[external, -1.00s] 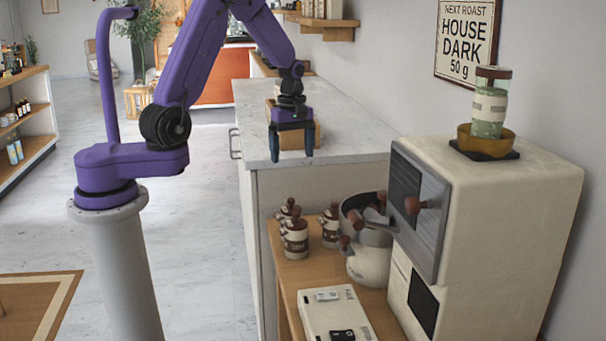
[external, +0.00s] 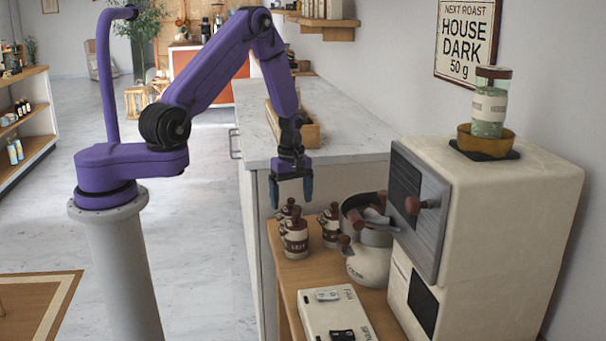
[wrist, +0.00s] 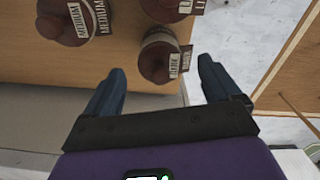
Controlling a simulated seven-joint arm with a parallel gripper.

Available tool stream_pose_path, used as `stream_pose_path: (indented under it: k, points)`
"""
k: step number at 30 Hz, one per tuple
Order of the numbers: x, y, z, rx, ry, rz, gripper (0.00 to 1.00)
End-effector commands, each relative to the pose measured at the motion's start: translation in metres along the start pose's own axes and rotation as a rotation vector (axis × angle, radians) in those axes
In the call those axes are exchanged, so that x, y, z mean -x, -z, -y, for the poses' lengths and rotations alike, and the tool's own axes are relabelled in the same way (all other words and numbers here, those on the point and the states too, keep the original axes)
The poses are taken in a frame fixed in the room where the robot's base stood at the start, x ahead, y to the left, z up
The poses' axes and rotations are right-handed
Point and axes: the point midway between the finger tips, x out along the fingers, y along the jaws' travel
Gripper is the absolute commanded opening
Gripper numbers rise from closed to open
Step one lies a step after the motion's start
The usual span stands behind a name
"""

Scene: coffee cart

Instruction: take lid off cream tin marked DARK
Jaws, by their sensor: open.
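Three cream tins with brown knobbed lids stand on the wooden cart. In the wrist view, the tin between and just beyond my fingertips (wrist: 161,68) has a small label that seems to read DARK; I take it as the dark tin (wrist: 160,55). Its lid is on. The medium tin (wrist: 70,22) is at upper left, and the light tin (wrist: 172,5) is cut off at the top. In the external view, the dark tin (external: 285,211) is the rear left one, partly hidden by the light tin (external: 296,240). My gripper (external: 291,198) is open and empty above it, pointing down.
A pale counter (external: 350,135) rises behind the cart.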

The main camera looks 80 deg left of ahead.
Motion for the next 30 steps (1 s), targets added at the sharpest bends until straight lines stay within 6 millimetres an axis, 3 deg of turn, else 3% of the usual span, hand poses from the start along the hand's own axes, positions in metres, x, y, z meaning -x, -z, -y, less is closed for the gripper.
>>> stream_pose_path:
  k: [4, 13, 18, 19, 30]
  points:
    - [-0.014, -0.001, 0.000, -0.001, 0.001, 0.000, 0.90]
    - [-0.016, 0.000, -0.001, -0.001, -0.002, -0.001, 0.90]
    - [-0.016, 0.000, -0.001, -0.001, -0.001, -0.001, 0.35]
    - [-0.016, 0.000, -0.001, -0.001, -0.001, -0.001, 0.30]
    - [-0.014, 0.000, -0.001, -0.001, -0.002, -0.001, 0.30]
